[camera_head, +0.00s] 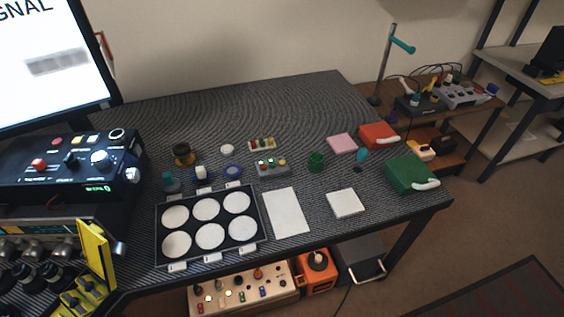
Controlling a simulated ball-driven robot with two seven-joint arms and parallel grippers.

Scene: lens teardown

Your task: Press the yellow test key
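A small grey box (273,170) with a row of small coloured keys or lamps lies near the middle of the table. A yellow one (282,161) is at its right end, with greenish and red ones to its left. Just behind it is a second small pale block (262,144) with red, yellow and green tops. The picture is too small to tell which carries the test key, or whether any key is pressed. Neither of my grippers is in view.
A black tray (160,238) of white discs, a white sheet (286,212) and a white square (345,203) lie in front. A green cup (317,161) stands to the right, green (410,174) and red (378,134) boxes beyond. A black console (65,168) is left. The back is clear.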

